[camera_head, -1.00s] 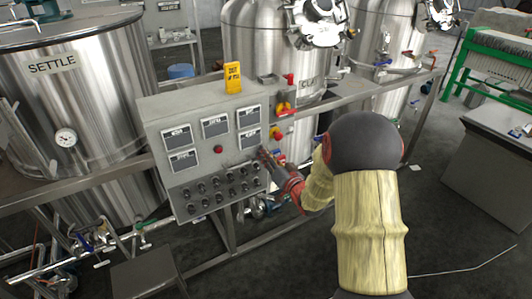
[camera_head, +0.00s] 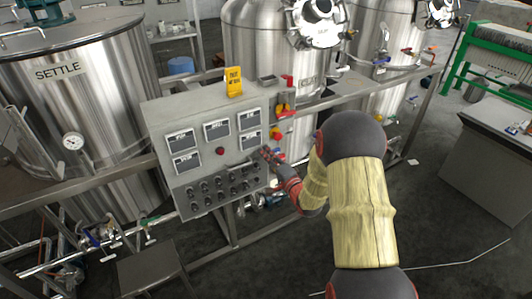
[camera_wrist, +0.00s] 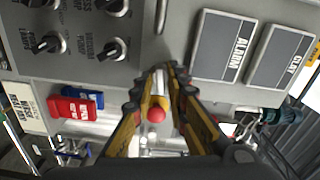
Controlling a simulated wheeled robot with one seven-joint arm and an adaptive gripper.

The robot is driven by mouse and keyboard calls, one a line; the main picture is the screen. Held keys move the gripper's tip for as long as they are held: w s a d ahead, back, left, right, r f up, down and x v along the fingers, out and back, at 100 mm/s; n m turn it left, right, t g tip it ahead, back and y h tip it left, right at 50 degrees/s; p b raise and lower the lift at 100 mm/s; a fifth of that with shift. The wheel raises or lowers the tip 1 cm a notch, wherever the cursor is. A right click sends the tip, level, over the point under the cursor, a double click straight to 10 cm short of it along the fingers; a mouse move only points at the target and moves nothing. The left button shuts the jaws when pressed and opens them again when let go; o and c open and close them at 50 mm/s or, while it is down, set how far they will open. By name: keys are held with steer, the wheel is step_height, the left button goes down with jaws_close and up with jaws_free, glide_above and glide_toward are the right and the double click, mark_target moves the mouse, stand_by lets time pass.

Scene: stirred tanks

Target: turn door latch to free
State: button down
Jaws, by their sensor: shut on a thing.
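The grey control panel (camera_head: 219,159) stands in front of the steel tanks in the head view. In the head view the latch is hidden behind my gripper.
A red button on yellow (camera_wrist: 157,110) shows between my fingers, beyond the panel edge. Red and blue tags (camera_wrist: 75,104) hang nearby. Black knobs (camera_wrist: 112,48) and a metal bar handle (camera_wrist: 160,15) are close on the panel.

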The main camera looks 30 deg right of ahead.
steer(key=shift+m+p, duration=0.45)
steer(key=shift+m, duration=0.55)
steer(key=c, duration=2)
jaws_free()
steer(key=shift+o, duration=0.2)
steer(key=s, duration=1.2)
steer(key=shift+d, duration=0.25)
